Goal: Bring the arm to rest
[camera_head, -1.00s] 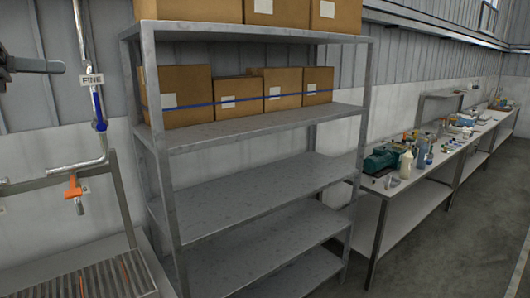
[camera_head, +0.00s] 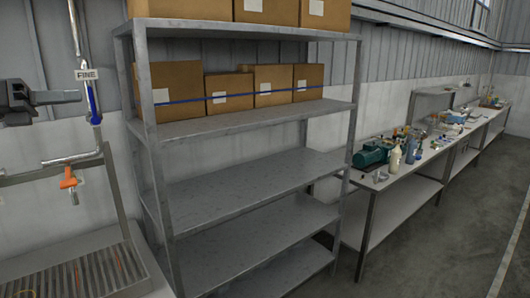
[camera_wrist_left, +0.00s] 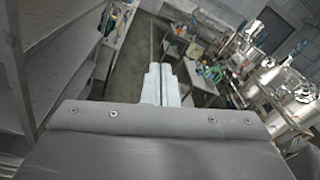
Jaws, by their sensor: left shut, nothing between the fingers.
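My left gripper (camera_head: 72,97) comes in at the left edge of the head view, held in the air in front of the wall and the pipe. It is dark grey, and only its front part shows. In the left wrist view its two pale fingers (camera_wrist_left: 163,84) lie close together with nothing between them. It touches nothing that I can see. My right gripper is in neither view.
A grey metal shelf rack (camera_head: 240,120) with cardboard boxes (camera_head: 176,88) stands in the middle. A pipe with a blue-handled valve (camera_head: 92,100) and an orange-handled valve (camera_head: 69,182) is at left. A cluttered workbench (camera_head: 390,180) runs along the right wall. The floor (camera_head: 440,245) at right is clear.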

